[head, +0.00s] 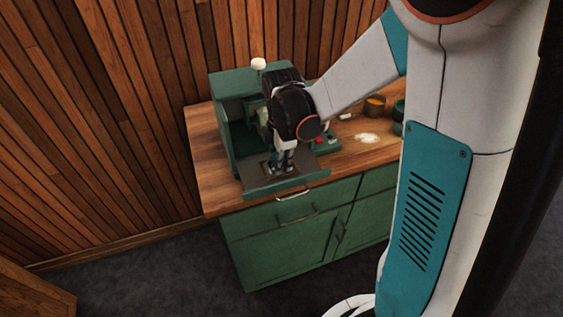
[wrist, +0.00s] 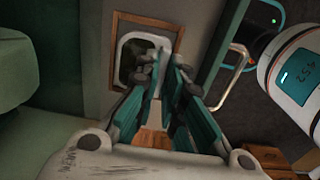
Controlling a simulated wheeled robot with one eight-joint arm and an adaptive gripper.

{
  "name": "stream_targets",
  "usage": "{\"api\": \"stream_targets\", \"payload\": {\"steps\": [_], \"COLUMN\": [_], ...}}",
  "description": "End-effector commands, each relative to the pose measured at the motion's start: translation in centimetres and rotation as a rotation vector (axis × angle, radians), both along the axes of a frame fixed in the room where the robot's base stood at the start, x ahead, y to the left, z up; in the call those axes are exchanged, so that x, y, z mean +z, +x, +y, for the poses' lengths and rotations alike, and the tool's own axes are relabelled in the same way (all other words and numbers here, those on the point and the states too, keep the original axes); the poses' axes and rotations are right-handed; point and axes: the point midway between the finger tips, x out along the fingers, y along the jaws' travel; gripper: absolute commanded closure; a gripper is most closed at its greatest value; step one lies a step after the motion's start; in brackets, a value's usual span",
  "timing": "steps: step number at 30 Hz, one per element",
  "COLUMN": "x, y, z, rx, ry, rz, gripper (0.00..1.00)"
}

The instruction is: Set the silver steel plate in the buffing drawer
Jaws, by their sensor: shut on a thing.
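My gripper (head: 279,170) points down into the open drawer (head: 300,182) of the green machine. In the wrist view its fingers (wrist: 152,62) are closed on the near edge of the silver steel plate (wrist: 129,42), a small rounded square with a bright rim and a darker, reflecting face. The plate lies over or within a brown square frame (wrist: 177,42) on the drawer floor. I cannot tell whether it touches the floor. In the head view the gripper hides most of the plate.
The green machine (head: 225,88) stands on a wooden-topped green cabinet (head: 279,252). The drawer front has a metal handle (wrist: 232,65). A brown bowl (head: 375,105), a small white piece (head: 345,116) and a pale powder patch (head: 367,138) are on the worktop at right.

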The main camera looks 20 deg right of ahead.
Motion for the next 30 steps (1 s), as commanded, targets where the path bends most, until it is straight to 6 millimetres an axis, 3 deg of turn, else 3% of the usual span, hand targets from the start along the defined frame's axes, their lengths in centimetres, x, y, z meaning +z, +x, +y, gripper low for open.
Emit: {"api": "stream_targets", "payload": {"steps": [7, 9, 11, 18, 20, 30], "x": [0.02, 0.02, 0.02, 0.02, 0.01, 0.05], "y": [-0.02, -0.02, -0.02, -0.02, -0.02, -0.02], "z": [0.00, 0.00, 0.00, 0.00, 0.00, 0.00], "rx": [0.000, 0.000, 0.000, 0.000, 0.000, 0.000], "ry": [0.000, 0.000, 0.000, 0.000, 0.000, 0.000], "rz": [0.000, 0.000, 0.000, 0.000, 0.000, 0.000], "gripper": [1.00, 0.80, 0.68, 0.68, 0.56, 0.56]}}
